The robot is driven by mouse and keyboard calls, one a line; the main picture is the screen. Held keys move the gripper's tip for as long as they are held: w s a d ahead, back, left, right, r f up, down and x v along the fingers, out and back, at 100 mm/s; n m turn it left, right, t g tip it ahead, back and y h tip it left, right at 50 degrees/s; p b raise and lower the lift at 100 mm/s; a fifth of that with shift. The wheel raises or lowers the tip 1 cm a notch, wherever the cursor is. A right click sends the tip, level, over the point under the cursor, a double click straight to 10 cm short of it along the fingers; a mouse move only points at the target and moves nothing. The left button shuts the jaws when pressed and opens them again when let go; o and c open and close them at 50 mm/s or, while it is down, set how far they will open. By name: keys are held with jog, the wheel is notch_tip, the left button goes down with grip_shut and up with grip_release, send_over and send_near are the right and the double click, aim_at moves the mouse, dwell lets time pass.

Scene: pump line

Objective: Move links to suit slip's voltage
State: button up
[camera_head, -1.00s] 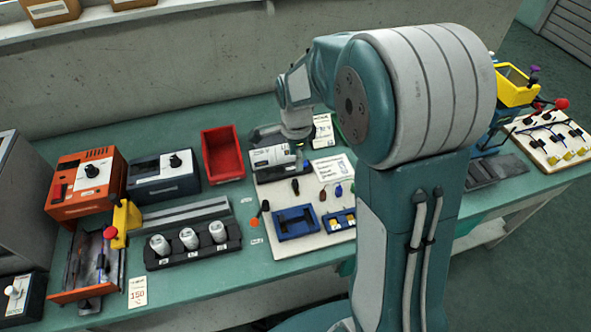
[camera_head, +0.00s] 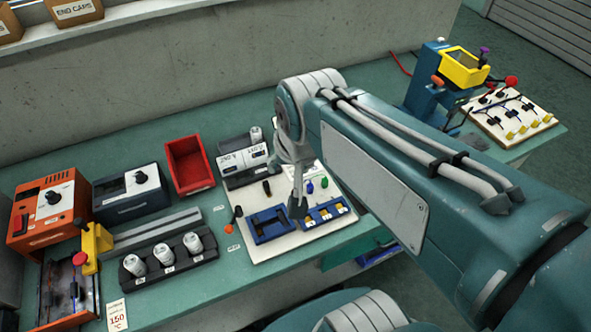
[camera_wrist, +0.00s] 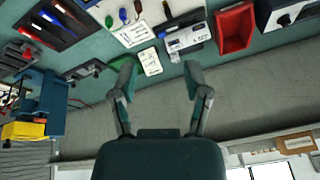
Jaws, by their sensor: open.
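A blue terminal box (camera_head: 323,213) with small yellow pieces, possibly the links, sits at the front of a white board. A deeper blue open-topped box (camera_head: 270,226) is beside it to the left. My gripper (camera_head: 298,208) appears over or near these boxes, its fingers partly indistinct in the head view. In the wrist view my gripper (camera_wrist: 159,78) is open, with nothing between its fingers. A white slip (camera_wrist: 149,61) lies beyond the fingertips; its writing is too small to read. A dark holder with voltage labels (camera_head: 243,160) stands behind the board.
A red bin (camera_head: 189,165), orange unit (camera_head: 48,208) and rack of white cylinders (camera_head: 165,256) stand to the left. A blue machine with a yellow head (camera_head: 463,66) stands at the right.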

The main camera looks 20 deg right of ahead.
jog(key=s+n, duration=0.2)
jog(key=s, duration=0.1)
jog(key=s+n+t, duration=0.1)
jog(key=s+n, duration=0.1)
jog(key=shift+r, duration=0.25)
jog(key=shift+w, duration=0.1)
dwell(1.1)
